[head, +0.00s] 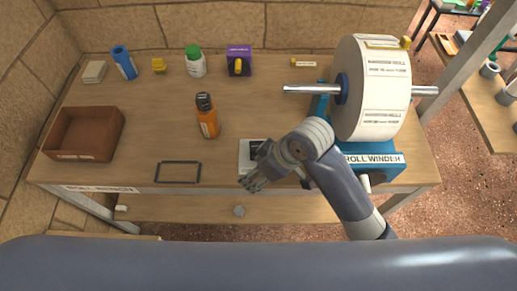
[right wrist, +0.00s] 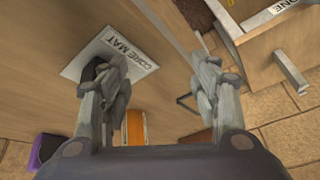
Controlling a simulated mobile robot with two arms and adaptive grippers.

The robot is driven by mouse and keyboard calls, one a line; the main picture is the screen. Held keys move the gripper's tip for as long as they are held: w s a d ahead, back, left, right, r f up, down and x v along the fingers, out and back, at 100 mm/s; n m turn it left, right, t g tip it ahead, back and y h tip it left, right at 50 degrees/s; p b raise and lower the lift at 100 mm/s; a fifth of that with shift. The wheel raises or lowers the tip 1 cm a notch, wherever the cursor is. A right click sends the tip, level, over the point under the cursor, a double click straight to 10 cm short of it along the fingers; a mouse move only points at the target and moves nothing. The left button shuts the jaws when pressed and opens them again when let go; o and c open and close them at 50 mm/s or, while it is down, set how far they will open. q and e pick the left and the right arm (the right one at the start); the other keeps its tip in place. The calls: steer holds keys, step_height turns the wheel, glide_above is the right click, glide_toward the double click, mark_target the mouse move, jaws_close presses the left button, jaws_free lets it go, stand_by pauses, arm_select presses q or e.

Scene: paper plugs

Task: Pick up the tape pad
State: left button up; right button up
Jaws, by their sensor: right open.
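No label that I can read marks the tape pad, so I cannot tell for sure which item it is. A small flat strip with yellow ends and a white label (head: 303,63) lies at the back of the table. A pale beige block (head: 94,71) lies at the back left. My right gripper (head: 256,177) is over the front edge of the table, by the white core mat (head: 245,159). In the right wrist view its fingers (right wrist: 155,78) are apart with nothing between them. A dark patch on the mat (right wrist: 142,67) is partly hidden by one finger. My left gripper is not in view.
The roll winder (head: 382,159) with its large paper roll (head: 352,100) fills the right side. An orange bottle (head: 208,122), a brown tray (head: 112,127) and a black frame (head: 177,181) stand nearer. A blue cylinder (head: 125,63), green-capped bottle (head: 195,65) and purple box (head: 234,53) line the back.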

steer(key=w+a+r+n+g+h, duration=0.1)
steer(key=w+a+r+n+h, duration=0.15)
steer(key=w+n, duration=0.2)
steer(key=n+h, duration=0.2)
steer(key=n, duration=0.1)
glide_toward(259, 142)
steer(key=shift+s+a+f+g, duration=0.15)
steer(key=shift+s+f+g, duration=0.25)
steer(key=shift+s, duration=0.2)
step_height(259, 142, down, 5)
steer(key=shift+f+p, duration=0.1)
steer(key=shift+p, duration=0.2)
steer(key=shift+w+f, duration=0.1)
steer(key=shift+f, duration=0.45)
step_height(259, 142, down, 4)
steer(key=shift+w+f+p, duration=0.1)
steer(key=shift+w+p, duration=0.05)
steer(key=shift+p, duration=0.5)
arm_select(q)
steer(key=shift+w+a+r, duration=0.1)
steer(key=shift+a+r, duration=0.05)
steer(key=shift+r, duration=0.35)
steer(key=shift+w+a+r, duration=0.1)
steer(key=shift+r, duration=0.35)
arm_select(e)
steer(key=shift+c, duration=0.6)
steer(key=c, duration=1.1)
